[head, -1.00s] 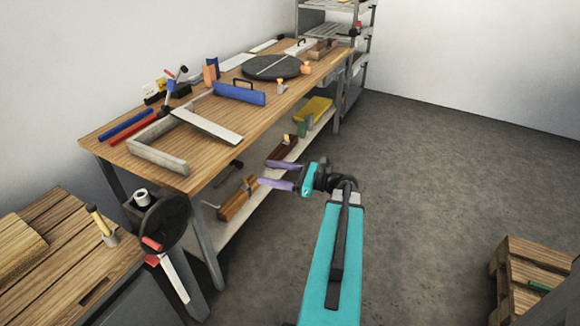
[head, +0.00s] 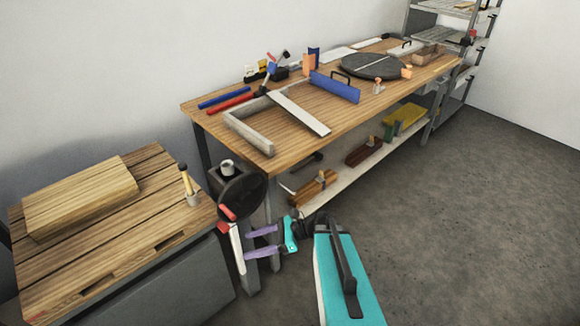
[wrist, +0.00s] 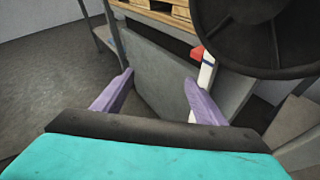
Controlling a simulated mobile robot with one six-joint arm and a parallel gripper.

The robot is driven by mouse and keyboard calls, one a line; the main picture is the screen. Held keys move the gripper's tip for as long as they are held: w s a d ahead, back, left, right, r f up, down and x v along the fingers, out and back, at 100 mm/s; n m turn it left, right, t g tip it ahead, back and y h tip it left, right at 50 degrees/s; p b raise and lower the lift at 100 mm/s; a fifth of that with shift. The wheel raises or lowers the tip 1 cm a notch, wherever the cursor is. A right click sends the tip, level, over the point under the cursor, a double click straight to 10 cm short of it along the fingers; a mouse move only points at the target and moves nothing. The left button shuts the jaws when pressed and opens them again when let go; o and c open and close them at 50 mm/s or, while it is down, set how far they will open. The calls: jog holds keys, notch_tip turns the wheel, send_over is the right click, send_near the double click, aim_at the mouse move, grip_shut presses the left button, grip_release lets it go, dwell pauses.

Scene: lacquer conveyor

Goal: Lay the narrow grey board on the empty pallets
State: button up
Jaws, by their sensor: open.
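A narrow pale grey board (head: 300,113) lies aslant on the wooden workbench, one end across or beside a grey angled frame (head: 250,132). No clearly empty pallet shows in the head view. A slatted, pallet-like wooden top (head: 135,230) sits on a grey cabinet at left, with a thick wooden block (head: 82,197) on it; its edge shows in the wrist view (wrist: 150,12). My gripper (head: 249,243) is open and empty, low in front of the gap between cabinet and workbench. Its purple fingers (wrist: 159,78) are apart in the wrist view with nothing between them.
A dark round disc (head: 240,195) and a red-and-white tool (head: 236,245) are close beside my gripper. A mallet (head: 187,182) stands in a holder on the cabinet's corner. A blue float (head: 335,87) and black turntable (head: 375,66) are on the workbench. The floor at right is clear.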

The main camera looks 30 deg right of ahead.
jog(key=s+a+f+n+g+h, duration=0.4)
jog(key=s+a+f+n+g, duration=0.55)
jog(key=s+a+f, duration=0.65)
jog(key=s+d+f+n+g+h, duration=0.2)
jog(key=s+d+f+n+h, duration=0.3)
jog(key=s, duration=0.4)
jog(key=s+d+f+n+h, duration=0.1)
jog(key=d+f+n+h, duration=0.2)
jog(key=d+n, duration=0.4)
jog(key=n+h, duration=0.1)
jog(key=n, duration=0.2)
jog(key=shift+s+d, duration=0.2)
jog(key=shift+d, duration=0.2)
jog(key=shift+t, duration=0.25)
jog(key=c, duration=0.8)
jog(key=shift+c, duration=0.3)
